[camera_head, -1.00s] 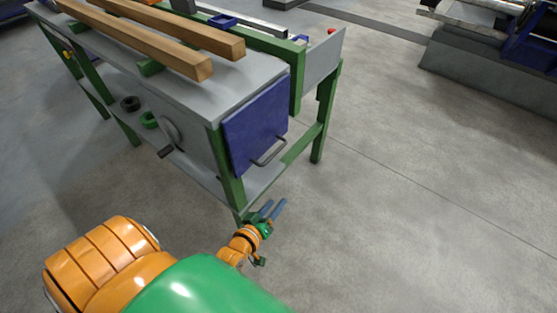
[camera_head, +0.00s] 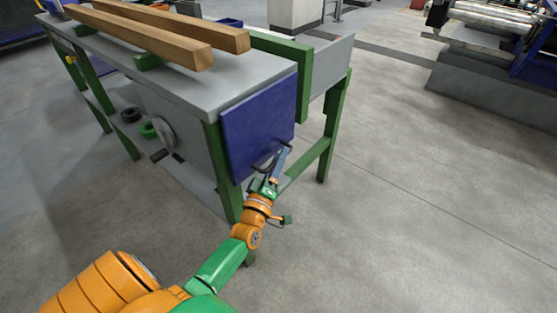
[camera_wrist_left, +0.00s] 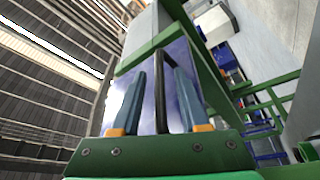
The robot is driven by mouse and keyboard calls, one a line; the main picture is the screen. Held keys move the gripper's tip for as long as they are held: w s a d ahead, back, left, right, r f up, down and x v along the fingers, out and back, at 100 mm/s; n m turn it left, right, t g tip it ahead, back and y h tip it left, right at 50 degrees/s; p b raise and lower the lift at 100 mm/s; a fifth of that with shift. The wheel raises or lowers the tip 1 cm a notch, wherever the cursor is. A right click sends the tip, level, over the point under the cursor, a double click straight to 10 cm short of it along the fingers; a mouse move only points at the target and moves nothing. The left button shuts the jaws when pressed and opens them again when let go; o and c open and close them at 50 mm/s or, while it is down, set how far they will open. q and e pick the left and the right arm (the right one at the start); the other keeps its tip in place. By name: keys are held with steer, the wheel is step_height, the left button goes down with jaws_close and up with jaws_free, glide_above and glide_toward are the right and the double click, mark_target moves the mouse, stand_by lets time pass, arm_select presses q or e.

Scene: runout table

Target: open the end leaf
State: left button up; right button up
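The end leaf is a dark blue panel (camera_head: 258,118) hanging upright at the near end of the grey runout table (camera_head: 225,88). A dark bar handle (camera_head: 262,161) sits at its lower part. My left gripper (camera_head: 281,162) is at the handle, in front of the leaf's lower right. In the left wrist view its two blue fingers are spread apart (camera_wrist_left: 161,74), and the dark handle (camera_wrist_left: 160,98) stands between them with gaps on both sides. The leaf also shows behind the fingers there (camera_wrist_left: 178,52). The gripper partly hides the handle in the head view. My right gripper is out of view.
Two timber beams (camera_head: 150,40) lie along the tabletop. Green table legs (camera_head: 338,120) stand either side of the leaf. A handwheel (camera_head: 165,132) is on the table's side. The concrete floor (camera_head: 410,210) to the right is clear. Machinery (camera_head: 490,80) stands at the back right.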

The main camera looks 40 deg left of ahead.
arm_select(q)
jaws_close()
stand_by(1.3)
